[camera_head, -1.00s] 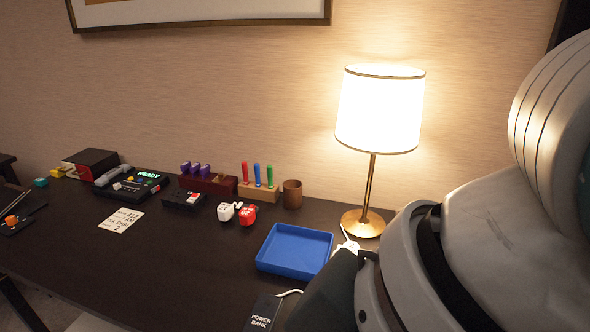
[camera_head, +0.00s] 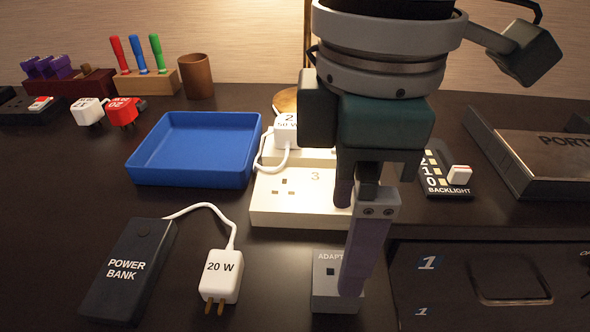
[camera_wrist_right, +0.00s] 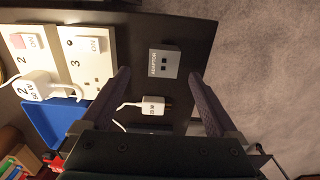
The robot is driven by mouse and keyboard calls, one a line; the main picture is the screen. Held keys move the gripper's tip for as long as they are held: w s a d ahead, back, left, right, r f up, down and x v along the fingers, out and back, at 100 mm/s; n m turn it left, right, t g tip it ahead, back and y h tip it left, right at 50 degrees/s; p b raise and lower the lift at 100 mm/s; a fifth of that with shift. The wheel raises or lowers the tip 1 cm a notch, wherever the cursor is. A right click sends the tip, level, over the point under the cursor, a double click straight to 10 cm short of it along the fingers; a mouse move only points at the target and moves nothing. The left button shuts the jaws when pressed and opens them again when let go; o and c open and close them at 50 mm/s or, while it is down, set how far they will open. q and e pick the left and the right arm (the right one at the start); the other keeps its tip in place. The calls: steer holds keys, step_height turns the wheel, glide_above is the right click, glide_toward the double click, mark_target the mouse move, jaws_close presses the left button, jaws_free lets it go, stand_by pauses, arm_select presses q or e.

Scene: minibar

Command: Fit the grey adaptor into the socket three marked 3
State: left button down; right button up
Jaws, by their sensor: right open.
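The grey adaptor (camera_head: 326,290) lies on the dark table near its front edge, partly hidden by a finger of my right gripper (camera_head: 348,246). The gripper is open, pointing down above the adaptor. In the right wrist view the adaptor (camera_wrist_right: 164,64) shows between and beyond the fingertips (camera_wrist_right: 160,76), apparently with nothing held. The socket marked 3 (camera_head: 285,205) is on the cream power strip behind the adaptor, its holes bare; my gripper hides its right part. The wrist view shows socket 3 (camera_wrist_right: 92,62) too. My left gripper is not in view.
A white 50 W plug (camera_head: 285,128) sits in socket 2, its cord trailing. A 20 W charger (camera_head: 220,275) is corded to a power bank (camera_head: 130,270) left of the adaptor. A blue tray (camera_head: 190,180) stands left of the strip. A backlight panel (camera_head: 447,180) is right.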

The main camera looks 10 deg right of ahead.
mark_target(338, 272)
steer(key=f+b, duration=0.1)
steer(key=f, duration=0.4)
steer(key=f+b, duration=0.1)
steer(key=f, duration=0.2)
steer(key=shift+s+a+f+b, duration=0.2)
steer(key=shift+s+b, duration=0.1)
steer(key=shift+b, duration=0.05)
steer(key=c, duration=0.6)
jaws_close()
